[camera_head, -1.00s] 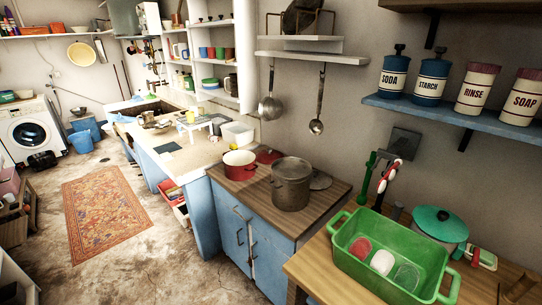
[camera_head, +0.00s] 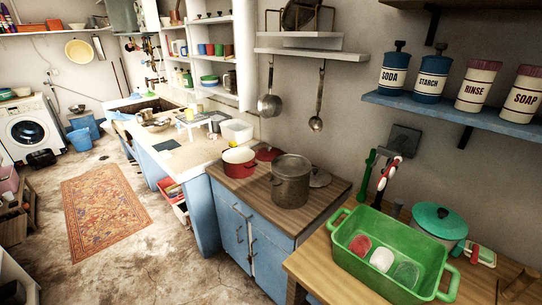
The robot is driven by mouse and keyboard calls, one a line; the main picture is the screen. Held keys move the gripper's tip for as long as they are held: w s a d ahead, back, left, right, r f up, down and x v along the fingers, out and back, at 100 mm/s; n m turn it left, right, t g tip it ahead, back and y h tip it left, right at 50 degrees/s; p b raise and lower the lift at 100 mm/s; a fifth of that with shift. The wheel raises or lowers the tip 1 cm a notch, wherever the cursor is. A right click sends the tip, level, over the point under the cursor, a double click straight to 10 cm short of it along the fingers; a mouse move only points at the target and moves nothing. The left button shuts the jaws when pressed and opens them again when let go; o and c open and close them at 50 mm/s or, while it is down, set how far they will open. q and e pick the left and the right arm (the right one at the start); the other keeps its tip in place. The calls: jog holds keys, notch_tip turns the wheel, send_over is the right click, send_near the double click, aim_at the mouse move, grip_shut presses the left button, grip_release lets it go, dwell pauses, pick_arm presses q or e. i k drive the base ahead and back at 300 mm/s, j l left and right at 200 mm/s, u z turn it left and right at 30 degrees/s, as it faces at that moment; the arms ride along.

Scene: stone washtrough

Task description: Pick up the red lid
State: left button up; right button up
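A red lid (camera_head: 269,153) lies on the wooden-topped blue cabinet, against the wall. It is partly hidden behind a red pot with a white inside (camera_head: 239,164) and a large metal pot (camera_head: 291,184). Neither of my grippers shows clearly in the head view, so nothing is seen near the lid or touching it.
A grey lid (camera_head: 320,177) lies right of the metal pot. A green basin (camera_head: 375,270) and a teal-lidded pot (camera_head: 438,222) stand on the nearer wooden table. Ladles (camera_head: 317,123) hang above the cabinet. The floor by the patterned rug (camera_head: 103,208) is open.

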aim_at(266, 154)
jog(key=i+j+z, duration=0.25)
jog(key=j+z, duration=0.15)
jog(key=j, duration=0.2)
jog(key=i+j+z, duration=0.2)
jog(key=j+z, duration=0.2)
jog(key=j, duration=0.2)
jog(key=i+j+z, duration=0.1)
jog(key=j+z, duration=0.3)
jog(key=j, duration=0.3)
jog(key=j+z, duration=0.4)
jog(key=j, duration=0.25)
jog(key=k+j+z, duration=0.15)
jog(key=j+z, duration=0.25)
jog(key=j, duration=0.25)
jog(key=k+j+z, duration=0.2)
jog(key=j+z, duration=0.15)
jog(key=j, duration=0.3)
jog(key=k+j+z, duration=0.4)
jog(key=j, duration=0.2)
jog(key=k+j+z, duration=0.25)
jog(key=j+z, duration=0.15)
jog(key=j, duration=0.15)
